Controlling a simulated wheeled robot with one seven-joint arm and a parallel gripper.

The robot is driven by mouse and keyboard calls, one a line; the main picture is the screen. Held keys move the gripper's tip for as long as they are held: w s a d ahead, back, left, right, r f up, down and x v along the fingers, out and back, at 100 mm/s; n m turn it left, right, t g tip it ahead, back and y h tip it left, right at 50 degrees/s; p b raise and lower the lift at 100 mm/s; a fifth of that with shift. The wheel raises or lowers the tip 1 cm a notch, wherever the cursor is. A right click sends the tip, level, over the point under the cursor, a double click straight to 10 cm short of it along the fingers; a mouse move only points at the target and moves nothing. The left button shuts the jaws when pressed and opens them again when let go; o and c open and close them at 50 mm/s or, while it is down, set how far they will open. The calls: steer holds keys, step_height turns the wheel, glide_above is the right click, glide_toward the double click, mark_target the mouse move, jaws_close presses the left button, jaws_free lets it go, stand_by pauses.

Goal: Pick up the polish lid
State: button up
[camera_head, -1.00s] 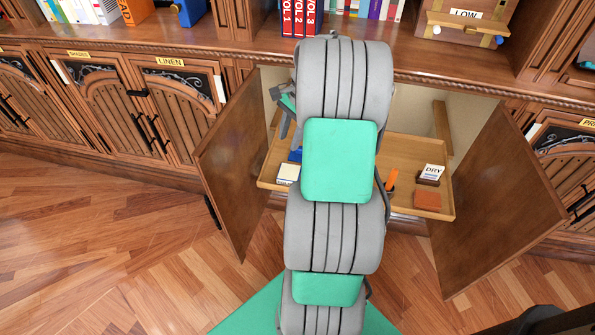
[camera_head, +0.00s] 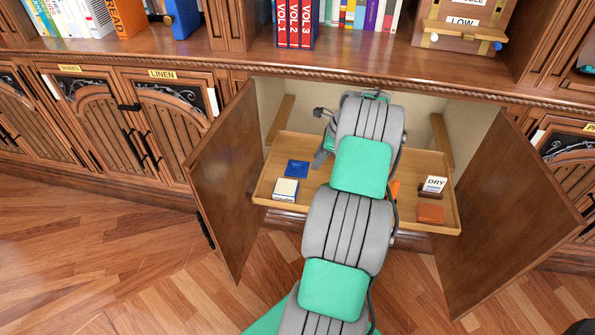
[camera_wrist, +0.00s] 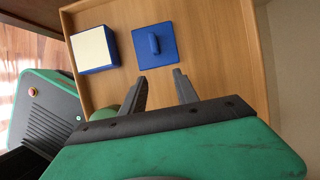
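The polish lid appears to be the flat blue square with a raised blue handle (camera_wrist: 155,43) in the wrist view. It lies flat in the wooden tray, and it also shows in the head view (camera_head: 297,168). Beside it stands a blue box with a cream top (camera_wrist: 94,48), also seen in the head view (camera_head: 286,188). My gripper (camera_wrist: 161,77) is open and empty, its two fingertips apart and pointing toward the lid without visibly touching it. In the head view my arm hides most of the gripper, which is to the right of the lid.
The wooden tray (camera_head: 270,180) sits inside a cabinet between two open doors (camera_head: 232,180) (camera_head: 505,215). On the tray's right are a "DRY" card holder (camera_head: 433,186), an orange-brown block (camera_head: 430,214) and a partly hidden orange item (camera_head: 394,190). A shelf with books is above.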

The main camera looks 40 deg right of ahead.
mark_target(300, 164)
steer(key=shift+w+a, duration=0.45)
steer(key=shift+w, duration=0.2)
steer(key=shift+w+a+f+b, duration=0.15)
steer(key=shift+w+a+b, duration=0.55)
steer(key=shift+w+a, duration=0.4)
steer(key=x, duration=0.2)
steer(key=shift+w+d+f+b, duration=0.1)
steer(key=shift+w+f+b, duration=0.1)
steer(key=shift+f+b, duration=0.15)
steer(key=shift+r, duration=0.1)
steer(key=shift+c, duration=0.5)
jaws_close()
